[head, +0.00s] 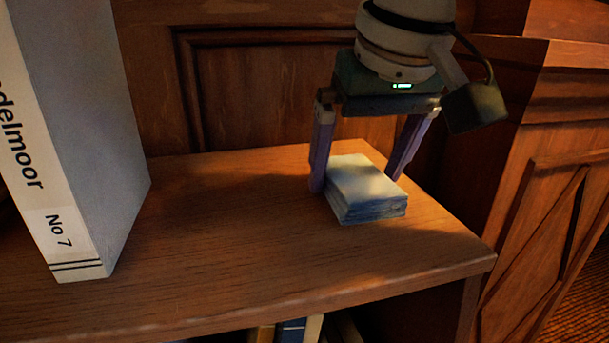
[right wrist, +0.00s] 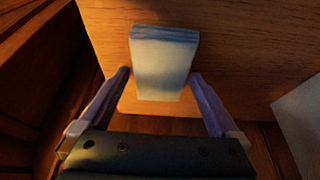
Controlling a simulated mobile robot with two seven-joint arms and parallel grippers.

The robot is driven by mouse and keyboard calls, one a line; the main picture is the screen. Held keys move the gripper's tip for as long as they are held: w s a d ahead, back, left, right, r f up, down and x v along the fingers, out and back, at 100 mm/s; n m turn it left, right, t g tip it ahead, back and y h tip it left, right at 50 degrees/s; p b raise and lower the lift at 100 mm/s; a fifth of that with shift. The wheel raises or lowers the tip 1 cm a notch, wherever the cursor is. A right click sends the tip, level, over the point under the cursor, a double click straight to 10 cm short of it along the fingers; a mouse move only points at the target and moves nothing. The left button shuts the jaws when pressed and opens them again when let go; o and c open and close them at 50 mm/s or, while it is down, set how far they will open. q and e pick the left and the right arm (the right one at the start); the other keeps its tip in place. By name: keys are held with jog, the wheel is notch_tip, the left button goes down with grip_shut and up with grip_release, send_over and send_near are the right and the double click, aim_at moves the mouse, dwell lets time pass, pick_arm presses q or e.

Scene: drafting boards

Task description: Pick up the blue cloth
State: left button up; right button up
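The blue cloth (head: 366,190) is a folded, pale blue stack lying flat near the right end of a wooden shelf (head: 230,240). My right gripper (head: 352,182) comes down from above, with its purple fingers open on either side of the cloth. The left finger in the head view is close beside the cloth, and the other stands at its back right. In the right wrist view the cloth (right wrist: 164,65) lies ahead between the open fingers (right wrist: 160,76), with a gap on each side. My left gripper is not in view.
A large binder (head: 75,130) marked "No 7" stands upright on the shelf at the left. Several books (head: 291,330) show below the shelf edge. A wooden panel rises behind, and a carved cabinet (head: 545,190) stands at the right. The shelf between binder and cloth is clear.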

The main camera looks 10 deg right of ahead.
aim_at(357, 175)
jog(key=c, duration=1)
jog(key=shift+r, duration=0.1)
jog(key=shift+r+p, duration=1.6)
jog(key=shift+r, duration=8.35)
